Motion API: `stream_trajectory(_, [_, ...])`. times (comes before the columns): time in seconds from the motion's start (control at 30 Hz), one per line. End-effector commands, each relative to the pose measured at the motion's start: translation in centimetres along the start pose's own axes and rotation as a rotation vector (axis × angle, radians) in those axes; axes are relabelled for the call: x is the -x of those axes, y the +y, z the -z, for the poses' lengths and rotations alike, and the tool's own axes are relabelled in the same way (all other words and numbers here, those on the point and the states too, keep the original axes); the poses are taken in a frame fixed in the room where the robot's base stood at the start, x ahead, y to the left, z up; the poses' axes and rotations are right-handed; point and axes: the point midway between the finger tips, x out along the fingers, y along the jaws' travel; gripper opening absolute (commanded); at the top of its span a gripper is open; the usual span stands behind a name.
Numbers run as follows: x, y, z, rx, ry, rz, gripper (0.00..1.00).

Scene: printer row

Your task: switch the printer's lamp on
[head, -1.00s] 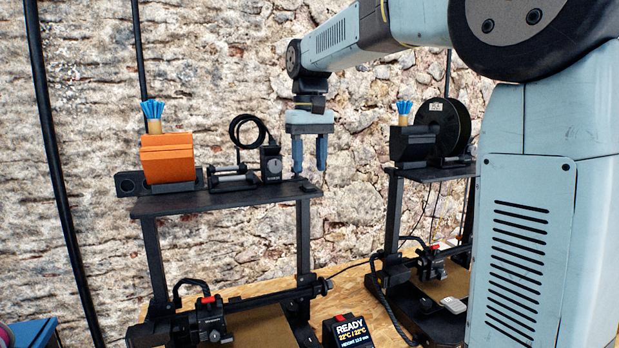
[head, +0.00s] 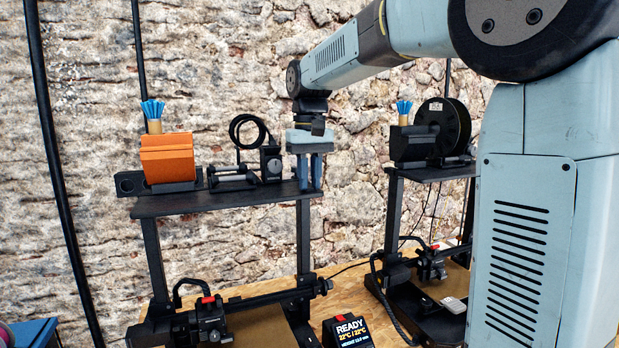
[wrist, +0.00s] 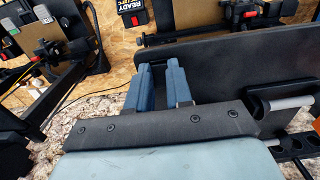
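The nearer printer has a black frame (head: 155,265) with a dark top shelf (head: 230,201). A small black box with a round dial (head: 271,163) stands near the shelf's right end, with a coiled black cable behind it. I cannot pick out a lit lamp or its switch for certain. My gripper (head: 310,188) points down at the shelf's right end, just right of the dial box. Its two blue fingers are close together with nothing seen between them. In the wrist view the fingers (wrist: 160,75) show beside the dark shelf (wrist: 250,60); contact is unclear.
An orange block (head: 168,160), a cup of blue sticks (head: 153,115) and a black roller holder (head: 231,177) occupy the shelf. A second printer with a black spool (head: 443,125) stands right. A READY display (head: 347,331) sits on the wooden bench. The stone wall is behind.

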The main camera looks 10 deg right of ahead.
Motion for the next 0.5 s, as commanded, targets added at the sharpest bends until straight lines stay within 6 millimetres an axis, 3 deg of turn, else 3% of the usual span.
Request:
stream_trajectory(0.17, [0.01,0.04,0.00,-0.001,0.000,0.000,0.00])
stream_trajectory(0.5, [0.02,0.04,0.32,0.000,-0.054,0.000,0.00])
